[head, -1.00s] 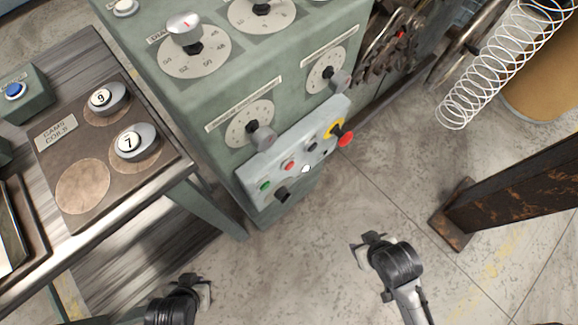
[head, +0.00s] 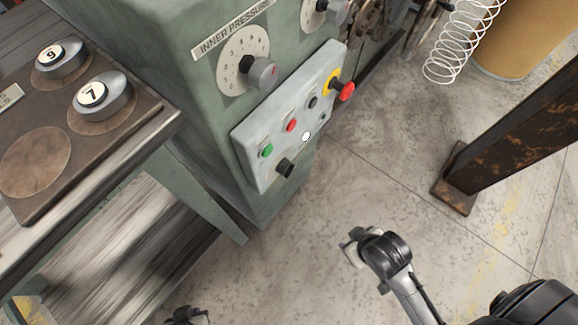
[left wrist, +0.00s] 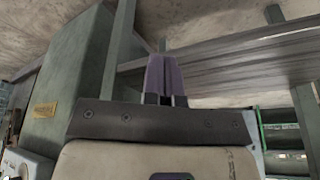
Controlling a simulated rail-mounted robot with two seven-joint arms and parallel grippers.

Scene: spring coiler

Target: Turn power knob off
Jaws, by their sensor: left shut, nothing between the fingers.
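The pale control panel (head: 262,172) is on the front of the green machine, with a black knob (head: 285,168) at its lower left. Its markings are too small to read, so I cannot tell the power knob by label or its setting. My left gripper (head: 190,316) is at the bottom edge of the head view, mostly cut off, below and left of the panel and apart from it. In the left wrist view its fingers (left wrist: 166,78) are shut and empty. My right gripper (head: 350,247) is over the floor, right of and below the panel; its opening is unclear.
The panel also carries a green button (head: 267,150), a red button (head: 291,125), a white button (head: 306,136) and a red emergency stop (head: 347,91). The inner pressure knob (head: 262,72) juts out above. A table (head: 150,135) stands left, a rusty post (head: 510,145) right. Floor between is clear.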

